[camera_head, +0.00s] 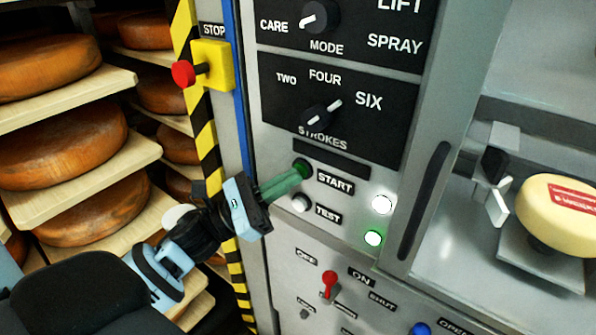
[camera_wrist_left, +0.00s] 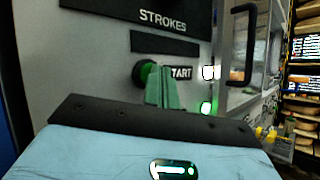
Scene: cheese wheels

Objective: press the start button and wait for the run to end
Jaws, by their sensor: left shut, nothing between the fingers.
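The green START button (camera_head: 301,164) sits on the grey panel, left of its START label (camera_head: 335,183). My left gripper (camera_head: 294,176) is shut and empty, its green fingertips at the button and covering part of it. In the left wrist view the fingers (camera_wrist_left: 163,92) stand in front of the button (camera_wrist_left: 147,72), whose left side shows. I cannot tell whether they touch it or whether it is pushed in. A white lamp (camera_head: 381,204) and a green lamp (camera_head: 372,238) right of the labels are lit. My right gripper is not in view.
A TEST button (camera_head: 301,203) lies just below START. The STROKES knob (camera_head: 322,115) slants toward SIX. A red stop button (camera_head: 183,74) is at upper left. A red lever (camera_head: 330,280) is below. A cheese wheel (camera_head: 560,214) sits inside the machine; shelves of wheels stand left.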

